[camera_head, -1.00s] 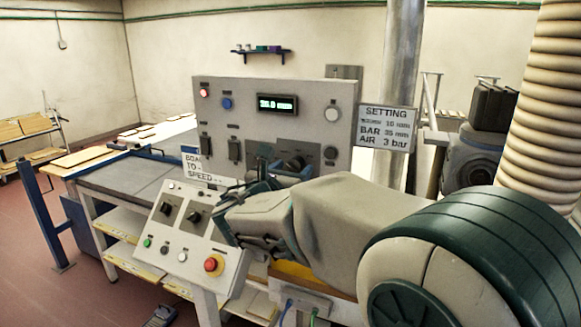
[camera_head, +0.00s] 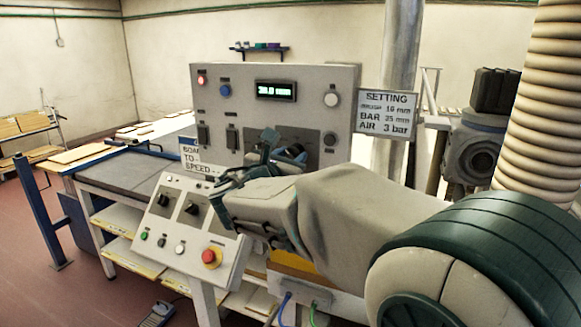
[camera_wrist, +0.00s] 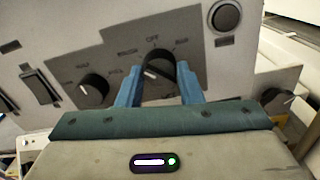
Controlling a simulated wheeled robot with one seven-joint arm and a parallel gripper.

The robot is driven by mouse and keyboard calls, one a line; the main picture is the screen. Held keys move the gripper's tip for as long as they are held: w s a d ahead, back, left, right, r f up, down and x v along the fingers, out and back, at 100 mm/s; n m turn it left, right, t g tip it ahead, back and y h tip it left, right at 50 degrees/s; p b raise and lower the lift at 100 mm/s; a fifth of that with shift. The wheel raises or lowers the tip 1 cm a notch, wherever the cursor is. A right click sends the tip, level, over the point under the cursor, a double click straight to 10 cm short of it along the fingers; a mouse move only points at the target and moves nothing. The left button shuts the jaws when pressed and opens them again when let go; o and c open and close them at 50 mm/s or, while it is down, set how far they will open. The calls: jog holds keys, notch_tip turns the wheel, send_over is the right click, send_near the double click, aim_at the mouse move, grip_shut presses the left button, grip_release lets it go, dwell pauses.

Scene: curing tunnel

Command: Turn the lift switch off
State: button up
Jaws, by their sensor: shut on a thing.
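In the wrist view my gripper (camera_wrist: 157,88) has its two blue fingers on either side of a dark rotary knob (camera_wrist: 156,66) and is shut on it. The knob has a pale pointer mark, and a label reading OFF stands above it, with smaller, unclear labels to its left and right. I take this knob to be the lift switch, though no legible name shows. In the head view my gripper (camera_head: 283,146) reaches the lower part of the grey upright panel (camera_head: 302,110). There the fingers partly hide the knob.
A second dark knob (camera_wrist: 92,90) and a rocker switch (camera_wrist: 40,86) lie left of the held knob. A sloped console (camera_head: 180,222) with a red emergency button (camera_head: 211,257) stands in front, below my arm. A setting sign (camera_head: 387,114) is right of the panel.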

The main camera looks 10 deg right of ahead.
jog(key=m+b, duration=0.1)
jog(key=b, duration=0.1)
jog(key=m+b, duration=0.2)
jog(key=b, duration=0.1)
jog(key=m+b, duration=0.2)
jog(key=b, duration=0.1)
jog(key=shift+f, duration=0.35)
jog(key=m+b, duration=0.4)
jog(key=b, duration=0.1)
jog(key=shift+r, duration=0.3)
jog(key=shift+r, duration=0.1)
jog(key=o, duration=1)
